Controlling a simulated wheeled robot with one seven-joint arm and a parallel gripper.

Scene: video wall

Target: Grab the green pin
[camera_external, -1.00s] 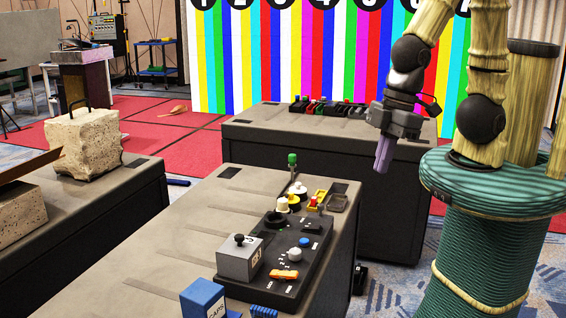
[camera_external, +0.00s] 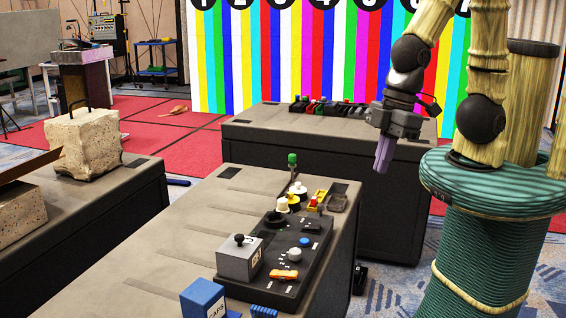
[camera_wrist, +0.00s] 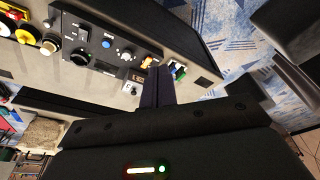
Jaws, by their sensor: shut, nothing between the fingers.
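The green pin (camera_external: 292,159) shows in the external view as a green cap on a thin upright metal stem. It stands near the far right part of the central desk, behind the control panel. My gripper (camera_external: 382,168) hangs in the air to the right of the pin, well apart from it, with its purple fingers pointing down. The fingers are closed together and empty. In the wrist view my gripper (camera_wrist: 158,78) reaches over the desk's edge area, and I cannot pick out the pin there with certainty.
The central desk (camera_external: 150,270) carries a black control panel (camera_external: 305,250), a grey box with a black knob (camera_external: 240,260) and a blue caps box (camera_external: 204,300). Yellow, white and red parts stand near the pin. Another desk (camera_external: 260,130) is behind. Stone blocks (camera_external: 85,145) stand at left.

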